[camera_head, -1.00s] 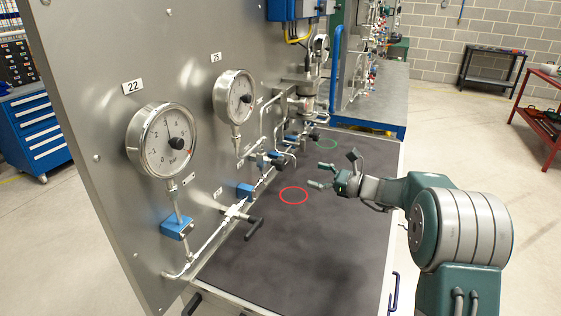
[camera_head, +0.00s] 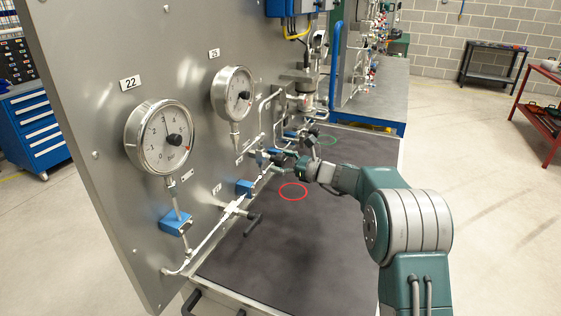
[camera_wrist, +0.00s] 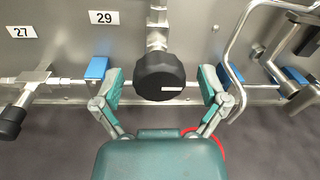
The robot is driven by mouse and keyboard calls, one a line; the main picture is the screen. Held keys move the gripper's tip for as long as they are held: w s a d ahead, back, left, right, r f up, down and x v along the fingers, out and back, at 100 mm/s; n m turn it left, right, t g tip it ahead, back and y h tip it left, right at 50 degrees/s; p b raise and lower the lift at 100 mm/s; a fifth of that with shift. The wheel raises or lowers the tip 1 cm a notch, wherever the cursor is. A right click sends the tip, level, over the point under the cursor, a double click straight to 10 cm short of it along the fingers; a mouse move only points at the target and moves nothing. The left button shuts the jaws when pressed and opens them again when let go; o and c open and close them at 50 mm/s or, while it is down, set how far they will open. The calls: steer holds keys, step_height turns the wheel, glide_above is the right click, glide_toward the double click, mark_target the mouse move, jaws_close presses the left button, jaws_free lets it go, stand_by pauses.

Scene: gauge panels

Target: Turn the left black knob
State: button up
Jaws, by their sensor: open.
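My gripper (camera_wrist: 161,88) is open, with one finger on each side of this knob and a visible gap on both sides. Another black knob (camera_wrist: 11,121) is at the left edge of the wrist view, outside the fingers. In the head view my gripper (camera_head: 291,160) is close to the panel's pipework, and its fingers partly hide the knob there. A black handle (camera_head: 253,224) stands out from the pipe nearer the camera.
The metal panel (camera_head: 90,110) carries two round gauges, the nearer one (camera_head: 160,137) below label 22. Blue valve blocks (camera_head: 175,222) and thin pipes run along its foot. A curved pipe (camera_wrist: 234,50) passes just right of my right finger. The dark bench top (camera_head: 300,240) is clear.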

steer(key=c, duration=1.1)
steer(key=shift+c, duration=0.2)
steer(key=shift+n, duration=0.4)
steer(key=n, duration=1)
steer(key=shift+y, duration=0.4)
steer(key=shift+f, duration=0.1)
steer(key=o, duration=1.1)
steer(key=shift+a, duration=0.1)
